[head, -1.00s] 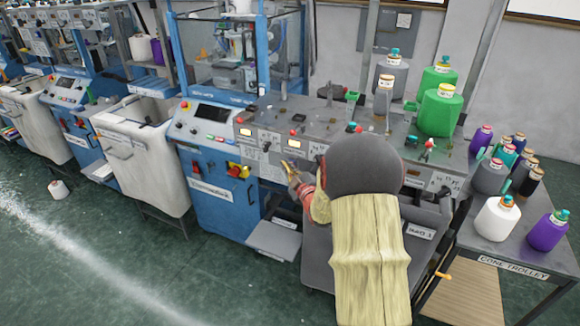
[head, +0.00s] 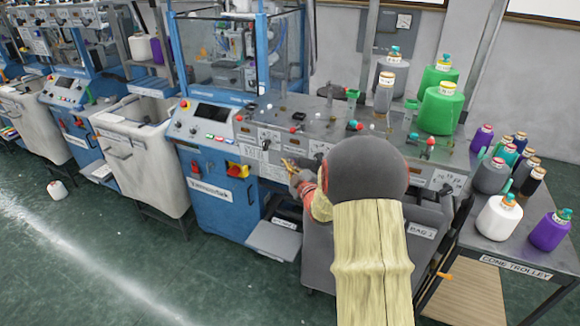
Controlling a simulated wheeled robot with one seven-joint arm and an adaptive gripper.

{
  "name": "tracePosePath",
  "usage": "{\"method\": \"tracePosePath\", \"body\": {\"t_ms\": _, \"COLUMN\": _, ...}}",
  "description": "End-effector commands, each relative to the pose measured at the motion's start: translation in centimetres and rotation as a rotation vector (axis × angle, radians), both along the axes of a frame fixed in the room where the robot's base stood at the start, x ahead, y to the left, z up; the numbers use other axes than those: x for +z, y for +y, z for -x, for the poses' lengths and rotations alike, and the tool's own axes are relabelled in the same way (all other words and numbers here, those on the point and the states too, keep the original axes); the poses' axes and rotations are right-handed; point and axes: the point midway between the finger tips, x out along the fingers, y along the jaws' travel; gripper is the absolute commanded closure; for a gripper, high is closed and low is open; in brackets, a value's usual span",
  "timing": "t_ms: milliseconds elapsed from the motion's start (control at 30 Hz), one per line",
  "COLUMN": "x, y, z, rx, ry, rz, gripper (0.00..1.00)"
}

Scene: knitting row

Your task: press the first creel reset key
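The grey creel front panel (head: 268,134) runs along the right of the blue knitting machine, with small labelled units and red knobs on it. No single key can be read as the first creel reset key at this size. My gripper (head: 288,163), gold-coloured, is at the lower edge of this panel, in front of it. Whether it touches the panel, and whether its fingers are open or shut, I cannot tell. My arm hides part of the panel to the right of the gripper.
A blue control cabinet (head: 217,196) with a red-and-yellow switch (head: 238,171) stands to the left. A grey bin (head: 318,245) is below the panel, partly behind my arm. Green cones (head: 441,110) stand on the creel top. The cone trolley (head: 515,262) is at the right. Floor at left is mostly clear.

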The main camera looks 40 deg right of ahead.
Motion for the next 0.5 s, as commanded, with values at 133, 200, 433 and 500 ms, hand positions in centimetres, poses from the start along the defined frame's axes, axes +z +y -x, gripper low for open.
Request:
{"method": "tracePosePath", "body": {"t_ms": 133, "x": 0.0, "y": 0.0, "z": 0.0, "rx": -0.001, "ry": 0.001, "rz": 0.000, "gripper": 1.00}}
{"method": "tracePosePath", "body": {"t_ms": 200, "x": 0.0, "y": 0.0, "z": 0.0, "rx": -0.001, "ry": 0.001, "rz": 0.000, "gripper": 1.00}}
{"method": "tracePosePath", "body": {"t_ms": 433, "x": 0.0, "y": 1.4, "z": 0.5, "rx": 0.000, "ry": 0.000, "rz": 0.000, "gripper": 1.00}}
{"method": "tracePosePath", "body": {"t_ms": 500, "x": 0.0, "y": 2.0, "z": 0.8, "rx": 0.001, "ry": 0.001, "rz": 0.000, "gripper": 1.00}}
